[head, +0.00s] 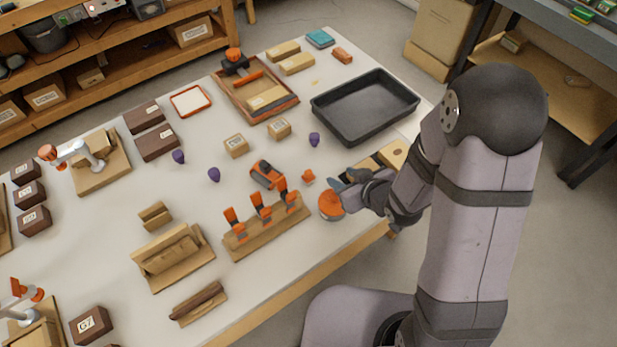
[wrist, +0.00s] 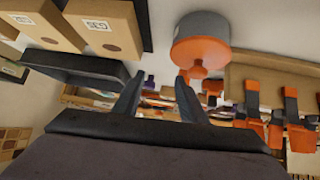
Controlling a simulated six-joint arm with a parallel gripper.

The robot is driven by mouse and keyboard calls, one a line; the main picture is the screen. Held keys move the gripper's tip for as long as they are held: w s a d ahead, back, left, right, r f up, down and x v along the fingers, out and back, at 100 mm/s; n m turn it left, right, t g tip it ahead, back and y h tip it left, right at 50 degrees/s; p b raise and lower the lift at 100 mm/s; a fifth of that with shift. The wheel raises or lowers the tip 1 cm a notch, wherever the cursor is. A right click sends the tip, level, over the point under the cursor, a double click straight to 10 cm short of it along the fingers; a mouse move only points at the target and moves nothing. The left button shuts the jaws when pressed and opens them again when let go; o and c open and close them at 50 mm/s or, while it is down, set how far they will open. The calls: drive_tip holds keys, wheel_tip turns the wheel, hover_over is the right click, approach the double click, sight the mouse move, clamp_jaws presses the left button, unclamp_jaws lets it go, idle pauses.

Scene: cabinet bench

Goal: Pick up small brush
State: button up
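My gripper (head: 362,186) is over the front right edge of the white bench. In the wrist view its two dark fingers (wrist: 158,100) stand apart with nothing between them. No object is clearly recognisable as a small brush. Several upright orange-handled tools (head: 262,208) stand in a wooden rack (head: 268,229), left of my gripper; they also show at the right of the wrist view (wrist: 253,98). A round orange-and-grey piece (head: 331,205) is close to my gripper in the head view and shows beyond the fingers in the wrist view (wrist: 202,42).
A black tray (head: 365,107) lies behind my gripper, with tan boxes (head: 392,154) beside my arm. Purple pieces (head: 214,175) and small boxes (head: 236,145) stand on the middle.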

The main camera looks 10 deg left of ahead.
sight(309, 172)
drive_tip(key=a, duration=0.1)
drive_tip(key=a+y, duration=0.1)
drive_tip(key=s+a+y, duration=0.1)
drive_tip(key=a, duration=0.1)
drive_tip(key=shift+f+n+t, duration=0.3)
drive_tip(key=shift+f+n, duration=0.1)
drive_tip(key=shift+s+a+r+y, duration=0.1)
drive_tip(key=shift+s+a+y, duration=0.15)
drive_tip(key=shift+a+y, duration=0.3)
drive_tip(key=shift+w, duration=0.1)
drive_tip(key=shift+p+x, duration=1.05)
drive_tip(key=shift+x, duration=2.55)
drive_tip(key=shift+r, duration=0.1)
drive_tip(key=shift+c, duration=0.3)
clamp_jaws()
